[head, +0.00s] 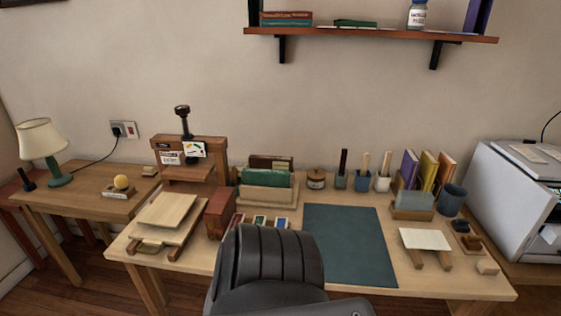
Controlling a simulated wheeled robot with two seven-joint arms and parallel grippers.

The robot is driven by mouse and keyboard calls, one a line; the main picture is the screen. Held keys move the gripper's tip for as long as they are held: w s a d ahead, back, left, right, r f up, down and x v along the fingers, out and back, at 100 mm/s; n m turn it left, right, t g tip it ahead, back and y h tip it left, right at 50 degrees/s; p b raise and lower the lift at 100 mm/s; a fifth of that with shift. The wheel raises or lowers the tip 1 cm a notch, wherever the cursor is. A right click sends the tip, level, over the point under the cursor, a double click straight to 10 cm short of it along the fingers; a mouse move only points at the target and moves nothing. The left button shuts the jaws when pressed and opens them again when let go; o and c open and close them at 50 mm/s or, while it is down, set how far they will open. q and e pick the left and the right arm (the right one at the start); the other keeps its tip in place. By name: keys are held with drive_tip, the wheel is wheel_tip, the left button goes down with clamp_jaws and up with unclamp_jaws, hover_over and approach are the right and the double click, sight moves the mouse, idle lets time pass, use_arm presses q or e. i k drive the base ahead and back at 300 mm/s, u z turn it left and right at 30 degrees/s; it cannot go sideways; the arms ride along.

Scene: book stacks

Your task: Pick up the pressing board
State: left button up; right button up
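Neither of my grippers shows in the head view. Two pale wooden boards lie at the left end of the long wooden table (470,285). The upper board (168,209) lies tilted in the picture, and the lower board (165,236) shows in front of it, over small wooden supports. A thin whitish board (425,239) rests across two wooden blocks at the right of the table. I cannot tell for certain which of these is the pressing board. Nothing is seen holding any of them.
A large black ribbed form (270,262), like a chair back, blocks the table's front middle. A wooden press (190,145) stands behind the left boards, with a red-brown block (219,212) beside them. A dark green mat (348,245) is bare. A printer (520,190) stands right.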

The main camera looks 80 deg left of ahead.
sight(169, 209)
drive_tip(key=z, duration=0.35)
drive_tip(key=k, duration=2.9)
drive_tip(key=u, duration=0.35)
